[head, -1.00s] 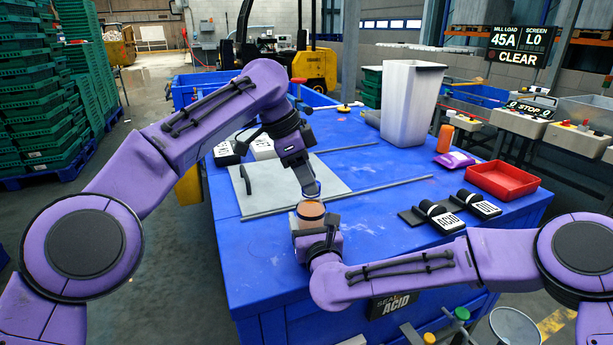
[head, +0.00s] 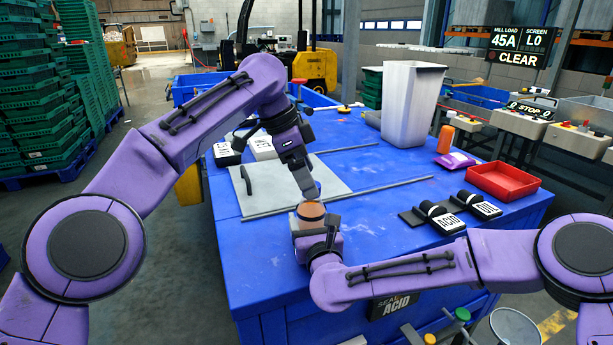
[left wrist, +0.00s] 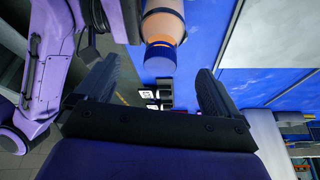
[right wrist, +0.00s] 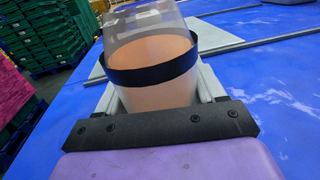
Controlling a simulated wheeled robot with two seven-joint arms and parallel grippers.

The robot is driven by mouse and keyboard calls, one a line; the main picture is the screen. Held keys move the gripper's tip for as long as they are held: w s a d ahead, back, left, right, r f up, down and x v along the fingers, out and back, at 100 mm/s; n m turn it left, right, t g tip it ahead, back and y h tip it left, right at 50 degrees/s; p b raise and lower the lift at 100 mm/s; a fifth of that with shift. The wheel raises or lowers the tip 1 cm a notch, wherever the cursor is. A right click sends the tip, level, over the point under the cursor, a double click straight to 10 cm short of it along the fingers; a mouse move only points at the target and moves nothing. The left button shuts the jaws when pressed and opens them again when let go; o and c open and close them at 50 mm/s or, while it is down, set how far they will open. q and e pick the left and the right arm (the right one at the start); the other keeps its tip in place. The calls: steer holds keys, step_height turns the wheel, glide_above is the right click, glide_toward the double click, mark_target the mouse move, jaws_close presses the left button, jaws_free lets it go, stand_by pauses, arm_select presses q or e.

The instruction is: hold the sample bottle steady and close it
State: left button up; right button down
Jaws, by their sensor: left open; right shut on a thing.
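The sample bottle (head: 311,211) is a clear container with peach-orange contents and a dark band around it; it stands roughly upright. My right gripper (head: 318,232) is shut on it. My left gripper (head: 312,190) is open just above the bottle. In the left wrist view the bottle's blue-looking end (left wrist: 160,60) lies near the open fingertips (left wrist: 158,72). I cannot tell whether that end is a cap or clear wall.
A grey plate (head: 325,178) and thin rails lie behind the bottle on the blue table (head: 270,270). Black labelled blocks (head: 440,216), a red tray (head: 502,180), a purple packet (head: 455,160) and a white bin (head: 408,105) are to the right.

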arm_select(q)
steer(key=s+a+r, duration=0.1)
steer(key=a+r, duration=0.1)
steer(key=a, duration=0.4)
steer(key=a+r, duration=0.1)
steer(key=a, duration=0.6)
steer(key=shift+s+a+r, duration=0.25)
steer(key=shift+s+r, duration=0.1)
steer(key=shift+s, duration=0.05)
arm_select(e)
jaws_free()
